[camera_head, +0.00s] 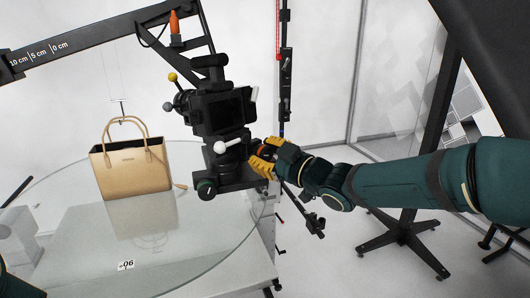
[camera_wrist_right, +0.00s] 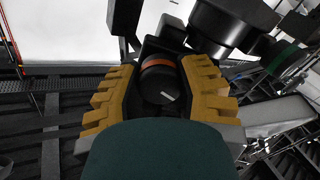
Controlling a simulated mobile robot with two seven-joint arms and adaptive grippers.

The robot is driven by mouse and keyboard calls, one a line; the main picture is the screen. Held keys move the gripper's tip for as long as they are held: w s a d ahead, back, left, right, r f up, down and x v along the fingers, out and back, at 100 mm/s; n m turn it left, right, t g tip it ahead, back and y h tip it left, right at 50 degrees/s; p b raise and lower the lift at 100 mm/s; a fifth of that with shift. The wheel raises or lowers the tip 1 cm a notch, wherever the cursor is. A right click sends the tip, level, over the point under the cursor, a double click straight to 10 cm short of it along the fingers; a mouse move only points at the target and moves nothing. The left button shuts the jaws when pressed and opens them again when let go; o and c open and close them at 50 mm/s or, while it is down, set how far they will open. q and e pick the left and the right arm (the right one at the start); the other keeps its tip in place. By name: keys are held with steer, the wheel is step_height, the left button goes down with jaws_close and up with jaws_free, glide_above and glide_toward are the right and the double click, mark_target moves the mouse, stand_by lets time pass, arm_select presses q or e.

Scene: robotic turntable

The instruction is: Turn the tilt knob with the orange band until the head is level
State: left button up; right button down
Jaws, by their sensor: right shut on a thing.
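The tilt knob (camera_wrist_right: 160,82) is black with an orange band and a short white mark on its face. It sits between the yellow pads of my right gripper (camera_wrist_right: 160,95) in the right wrist view, and the gripper is shut on it. In the head view my right gripper (camera_head: 264,158) reaches in from the right at the side of the head, and its fingers hide most of the knob. The black head (camera_head: 225,172) carries a camera (camera_head: 222,112) and hangs from a boom. Only a sliver of my left arm shows at the lower left corner, without its gripper.
A tan handbag (camera_head: 132,168) stands on the round glass turntable (camera_head: 75,235) left of the head. A white-tipped lever (camera_head: 220,147) and a yellow-tipped knob (camera_head: 173,77) stick out near the camera. A black stand (camera_head: 405,235) is on the floor at right.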

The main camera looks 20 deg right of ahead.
stand_by(0.3)
steer(key=c, duration=0.5)
jaws_free()
steer(key=v, duration=1.2)
